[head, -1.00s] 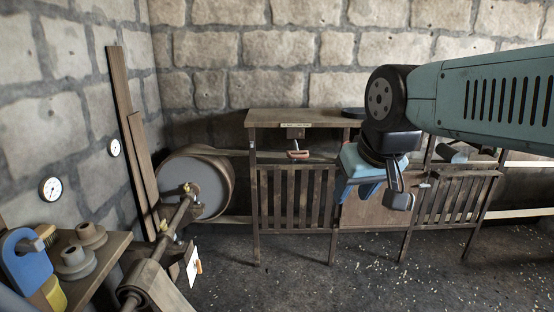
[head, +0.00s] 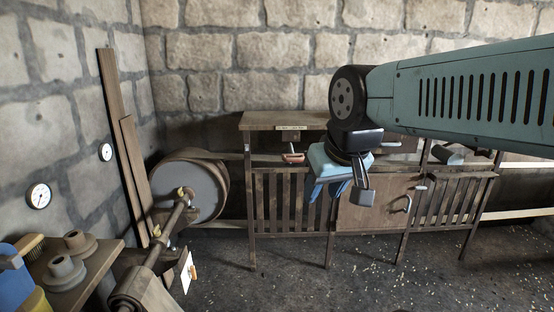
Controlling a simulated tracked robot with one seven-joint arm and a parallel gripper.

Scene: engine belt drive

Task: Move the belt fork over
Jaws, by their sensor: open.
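The belt fork's wooden handle (head: 293,158) shows under the wooden top of the guard frame, below a small label. My gripper (head: 324,190) is in front of the frame, to the right of the handle and a little lower. Its blue fingers point down and are apart, with nothing seen between them. It looks clear of the handle, but the exact depth gap is hard to tell. The flat belt (head: 234,157) runs from the large pulley (head: 190,190) on the left into the frame. The fork's prongs are hidden behind the frame and top.
The slatted wooden guard (head: 280,198) and a panel door with a metal handle (head: 407,204) stand below. A shaft crosses the left front. A bench (head: 90,270) with small pulleys, a brush and a blue container is at the lower left.

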